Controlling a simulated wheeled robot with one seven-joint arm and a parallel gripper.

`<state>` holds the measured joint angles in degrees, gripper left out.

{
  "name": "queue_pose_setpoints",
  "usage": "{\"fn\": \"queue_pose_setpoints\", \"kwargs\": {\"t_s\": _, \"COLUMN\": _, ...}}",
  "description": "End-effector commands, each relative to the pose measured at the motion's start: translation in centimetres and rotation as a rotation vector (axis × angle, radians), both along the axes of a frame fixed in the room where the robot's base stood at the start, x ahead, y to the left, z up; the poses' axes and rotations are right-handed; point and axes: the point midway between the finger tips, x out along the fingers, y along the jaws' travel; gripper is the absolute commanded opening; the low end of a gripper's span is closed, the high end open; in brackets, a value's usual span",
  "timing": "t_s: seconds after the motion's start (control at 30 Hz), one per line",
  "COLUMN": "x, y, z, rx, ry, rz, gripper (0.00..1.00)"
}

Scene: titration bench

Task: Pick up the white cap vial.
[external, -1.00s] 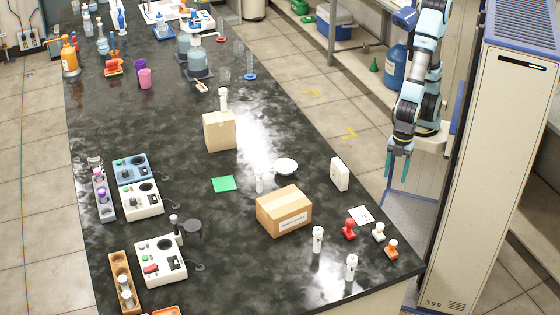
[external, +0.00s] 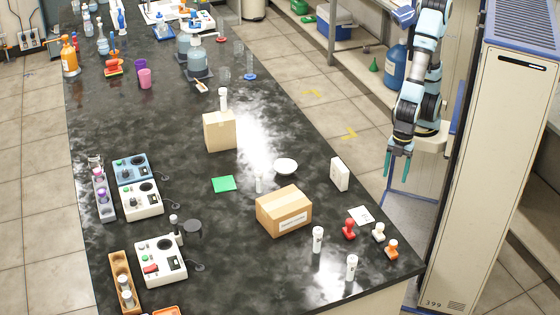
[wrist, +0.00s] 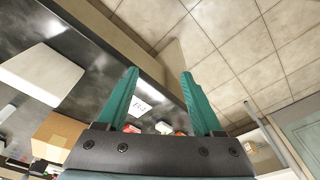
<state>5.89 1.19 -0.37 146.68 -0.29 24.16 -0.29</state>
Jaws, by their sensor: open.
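Several white-capped vials or small bottles stand on the black bench in the external view; I cannot tell which one the task means. One white vial (external: 223,98) is upright on or just behind a tall tan box. A small white vial (external: 259,183) stands left of the cardboard box. Two larger white vials with dark markings, a left one (external: 317,239) and a right one (external: 352,267), stand near the front right. My gripper (external: 397,169) is open and empty, off the bench's right edge. Its teal fingers show in the wrist view (wrist: 158,75), with nothing between them.
The cardboard box (external: 284,211), tan box (external: 220,131), white dish (external: 286,167) and white box (external: 340,174) stand on the bench. Red (external: 348,229), white (external: 378,232) and orange (external: 391,249) stamp-like objects stand by its right edge. A tall cabinet (external: 490,180) is right of my arm.

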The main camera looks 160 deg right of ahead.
Motion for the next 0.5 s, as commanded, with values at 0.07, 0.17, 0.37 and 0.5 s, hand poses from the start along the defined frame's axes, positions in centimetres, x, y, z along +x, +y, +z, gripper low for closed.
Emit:
{"fn": "queue_pose_setpoints", "kwargs": {"t_s": 0.07, "x": 0.0, "y": 0.0, "z": 0.0, "rx": 0.000, "ry": 0.000, "rz": 0.000, "gripper": 0.68}}
{"fn": "queue_pose_setpoints", "kwargs": {"t_s": 0.17, "x": 0.0, "y": 0.0, "z": 0.0, "rx": 0.000, "ry": 0.000, "rz": 0.000, "gripper": 0.68}}
{"fn": "queue_pose_setpoints", "kwargs": {"t_s": 0.37, "x": 0.2, "y": 0.0, "z": 2.4, "rx": -0.001, "ry": -0.009, "rz": 0.000, "gripper": 0.68}}
{"fn": "queue_pose_setpoints", "kwargs": {"t_s": 0.5, "x": 0.2, "y": -0.1, "z": 6.5, "rx": -0.001, "ry": -0.013, "rz": -0.001, "gripper": 0.68}}
